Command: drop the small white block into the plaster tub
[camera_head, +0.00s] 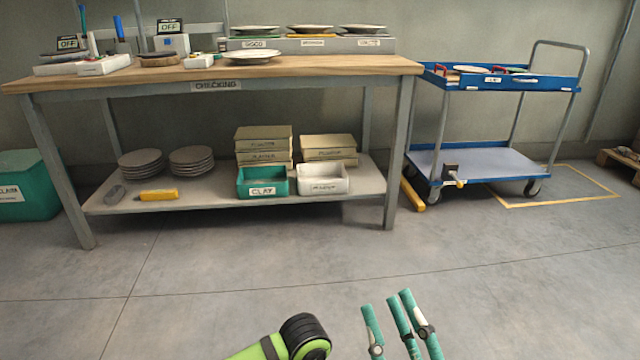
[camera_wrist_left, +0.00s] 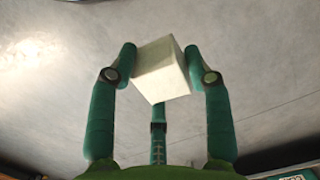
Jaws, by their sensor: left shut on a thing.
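The small white block (camera_wrist_left: 160,68) is between the teal fingers of my left gripper (camera_wrist_left: 158,60) in the left wrist view. The gripper is shut on it, and the block sits tilted with a corner toward the camera. The floor shows behind it. The plaster tub (camera_head: 323,190), white with a hard-to-read label, stands on the lower shelf of the workbench in the head view. Its inside is only partly visible. My right gripper (camera_head: 388,298) is at the bottom of the head view with its fingers apart and empty, well in front of the bench.
A teal tub labelled CLAY (camera_head: 263,190) stands directly left of the plaster tub. Stacked boxes (camera_head: 263,145) are behind them. Grey plates (camera_head: 191,160) and a yellow tool (camera_head: 158,195) lie left on the lower shelf (camera_head: 225,203). A blue cart (camera_head: 490,165) stands right. The floor ahead is clear.

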